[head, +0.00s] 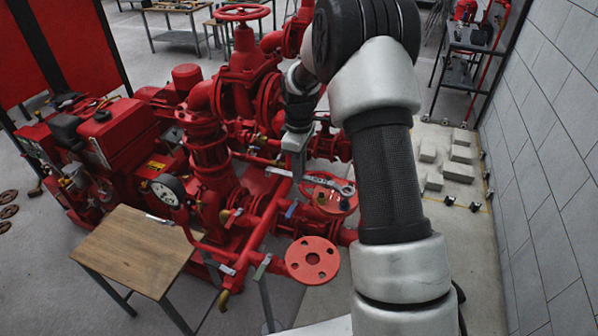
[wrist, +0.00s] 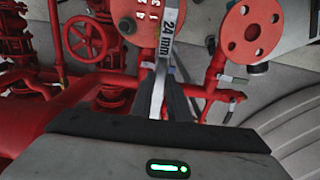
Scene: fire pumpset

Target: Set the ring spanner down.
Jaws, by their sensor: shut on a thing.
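The ring spanner (head: 315,182) is a grey metal bar with a ring end at its right in the head view. My gripper (head: 298,168) is shut on it and holds it up in front of the red pump pipework. In the wrist view the spanner (wrist: 169,38) stands nearly upright in the picture, marked "24 mm". My gripper fingers (wrist: 166,98) close on its lower part there. Its far end runs out of the top of the wrist view. I cannot tell its exact height above the parts behind it.
A wooden-topped table (head: 135,248) stands at lower left. A gauge (head: 168,190) rises by the table. Several grey blocks (head: 457,172) lie on the floor near the right wall.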

